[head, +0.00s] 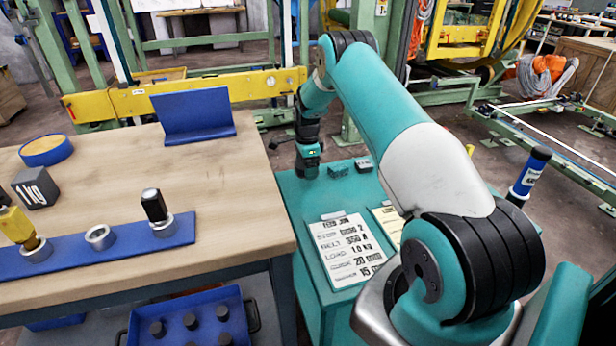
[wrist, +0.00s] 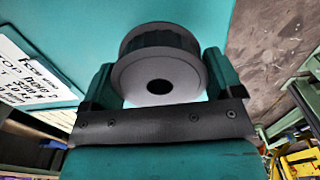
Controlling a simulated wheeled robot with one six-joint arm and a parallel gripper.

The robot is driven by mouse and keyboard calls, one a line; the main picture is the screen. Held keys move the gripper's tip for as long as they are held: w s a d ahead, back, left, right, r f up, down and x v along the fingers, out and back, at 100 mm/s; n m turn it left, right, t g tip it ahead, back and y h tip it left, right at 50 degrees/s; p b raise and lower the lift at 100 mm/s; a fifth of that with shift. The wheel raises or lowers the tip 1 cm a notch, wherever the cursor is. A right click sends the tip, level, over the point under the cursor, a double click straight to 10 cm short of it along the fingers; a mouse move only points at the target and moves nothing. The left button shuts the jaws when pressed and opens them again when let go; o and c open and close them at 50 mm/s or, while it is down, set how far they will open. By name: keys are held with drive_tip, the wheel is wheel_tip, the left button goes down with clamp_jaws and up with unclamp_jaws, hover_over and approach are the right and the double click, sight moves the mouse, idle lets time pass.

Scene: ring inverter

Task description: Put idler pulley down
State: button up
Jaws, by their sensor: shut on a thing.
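The idler pulley (wrist: 138,76) is a dark grey, flanged, toothed wheel with a dark centre bore. In the wrist view it sits between the two teal fingers of my gripper (wrist: 160,72), which is shut on it. In the head view my gripper (head: 308,166) points down at the left edge of the teal cart top, close to that surface. I cannot clearly make out the pulley there, nor whether it touches the cart.
The teal cart top (head: 300,218) carries small dark blocks (head: 338,170) and a printed job sheet (head: 349,248).

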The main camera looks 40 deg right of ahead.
wheel_tip(320, 180, down, 4)
drive_tip(key=shift+r, duration=0.1)
drive_tip(key=shift+f, duration=0.25)
drive_tip(key=shift+c, duration=0.8)
drive_tip(key=o, duration=1.3)
drive_tip(key=shift+o, duration=0.2)
wheel_tip(320, 180, up, 12)
drive_tip(key=shift+a+r, duration=0.1)
